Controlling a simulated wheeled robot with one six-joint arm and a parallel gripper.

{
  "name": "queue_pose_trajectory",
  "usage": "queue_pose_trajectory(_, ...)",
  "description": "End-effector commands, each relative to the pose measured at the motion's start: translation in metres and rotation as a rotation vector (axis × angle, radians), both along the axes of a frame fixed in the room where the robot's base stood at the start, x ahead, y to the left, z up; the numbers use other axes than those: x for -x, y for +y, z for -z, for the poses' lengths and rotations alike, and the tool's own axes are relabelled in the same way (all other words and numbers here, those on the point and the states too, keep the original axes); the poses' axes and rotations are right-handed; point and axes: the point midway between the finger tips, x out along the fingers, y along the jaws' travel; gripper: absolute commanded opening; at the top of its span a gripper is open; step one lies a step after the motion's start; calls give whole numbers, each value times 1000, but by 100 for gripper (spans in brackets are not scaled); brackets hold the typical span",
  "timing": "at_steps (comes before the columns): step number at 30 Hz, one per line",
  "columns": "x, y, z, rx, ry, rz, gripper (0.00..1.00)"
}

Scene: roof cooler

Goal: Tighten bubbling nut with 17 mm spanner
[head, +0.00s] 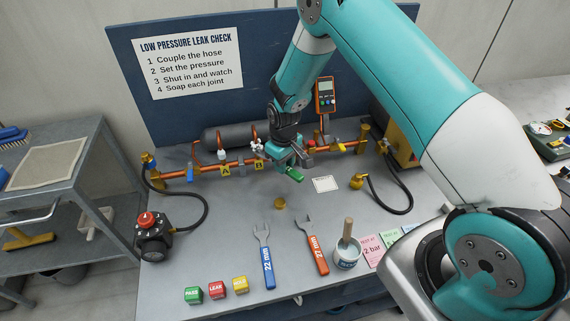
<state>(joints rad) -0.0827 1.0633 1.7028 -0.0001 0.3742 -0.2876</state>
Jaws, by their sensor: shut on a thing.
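My gripper (287,163) is over the back of the bench, close in front of the copper pipe run (210,168). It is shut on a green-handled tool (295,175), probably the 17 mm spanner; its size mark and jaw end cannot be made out. A white, foam-like patch (257,149) shows on the pipe fittings just left of my gripper, above yellow tag B (259,165). I cannot tell whether it is bubbles. My gripper hides part of the pipe, and whether the tool touches a nut cannot be seen.
A blue 22 mm spanner (267,262) and an orange 27 mm spanner (316,252) lie in front. Nearby are a soap pot with brush (347,252), a brass cap (280,203), coloured blocks (215,289) and a black hose (203,210). An orange meter (325,95) stands behind.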

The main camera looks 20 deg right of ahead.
Motion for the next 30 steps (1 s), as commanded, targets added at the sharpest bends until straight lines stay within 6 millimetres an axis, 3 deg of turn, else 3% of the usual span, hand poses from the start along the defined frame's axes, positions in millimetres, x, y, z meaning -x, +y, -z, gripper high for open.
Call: queue_pose_trajectory(30, -14, 6, 0, 0, 0, 0, 0)
